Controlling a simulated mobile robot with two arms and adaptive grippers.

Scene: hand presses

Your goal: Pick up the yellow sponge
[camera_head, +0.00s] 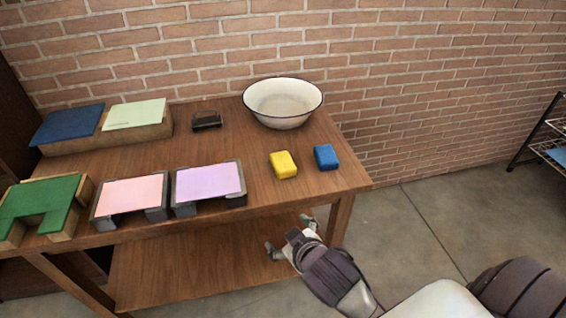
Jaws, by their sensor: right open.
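The yellow sponge (283,165) lies on the wooden table (260,205) near its right front part. A blue sponge-like block (326,157) lies just to its right, with a small gap between them. My right gripper (290,234) is open and empty in front of the table's front edge. In the picture it is below the yellow sponge and apart from it. My left gripper is not in view.
A white bowl (283,103) with a dark rim stands behind the sponge. Pink (131,194) and lilac (208,182) presses stand to its left, with a green one (40,207) further left. A lower shelf (190,270) lies beneath the tabletop. A brick wall stands behind.

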